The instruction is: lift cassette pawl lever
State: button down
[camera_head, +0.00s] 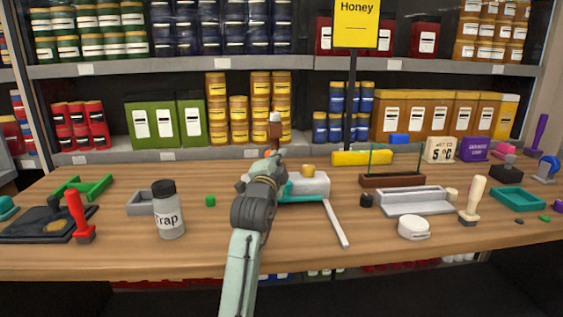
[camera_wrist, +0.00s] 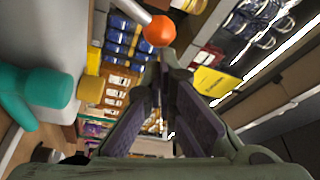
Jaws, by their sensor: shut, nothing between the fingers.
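A pump-like device with a pale body (camera_head: 313,184) and a teal part (camera_head: 291,191) stands mid-table. A yellow-orange knob (camera_head: 308,170) sits on top; a similar yellow knob (camera_wrist: 90,89) shows in the wrist view beside the teal part (camera_wrist: 45,88). My gripper (camera_head: 277,155) is at the device's left back side, its fingers small and partly hidden by my arm. In the wrist view, a lever with a grey rod (camera_wrist: 130,10) and an orange ball end (camera_wrist: 159,31) lies just beyond my shut, empty fingertips (camera_wrist: 166,62). I cannot tell whether they touch.
A labelled jar (camera_head: 169,212) and a red-handled stamp (camera_head: 78,217) stand to the left. A pale bar (camera_head: 337,224) lies in front of the device. A white round box (camera_head: 414,228) and a grey tray (camera_head: 412,203) are to the right. Stocked shelves (camera_head: 200,69) rise behind.

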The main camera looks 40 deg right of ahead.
jog(key=shift+w+a+n, duration=0.1)
jog(key=shift+a+n, duration=0.1)
jog(key=shift+n, duration=0.1)
jog(key=shift+w+a+r+n+t+b, duration=0.2)
jog(key=shift+w+a+n+t+b, duration=0.4)
jog(key=shift+n, duration=0.55)
jog(key=shift+w+a+r+n+t+b, duration=0.15)
jog(key=shift+w+a+n+t+b, duration=0.15)
jog(key=shift+a+n, duration=0.7)
jog(key=shift+w+a+r+n+t+b, duration=0.2)
jog(key=shift+w+a+n+t+b, duration=0.3)
jog(key=shift+n, duration=0.75)
jog(key=shift+a, duration=0.1)
jog(key=shift+r, duration=0.15)
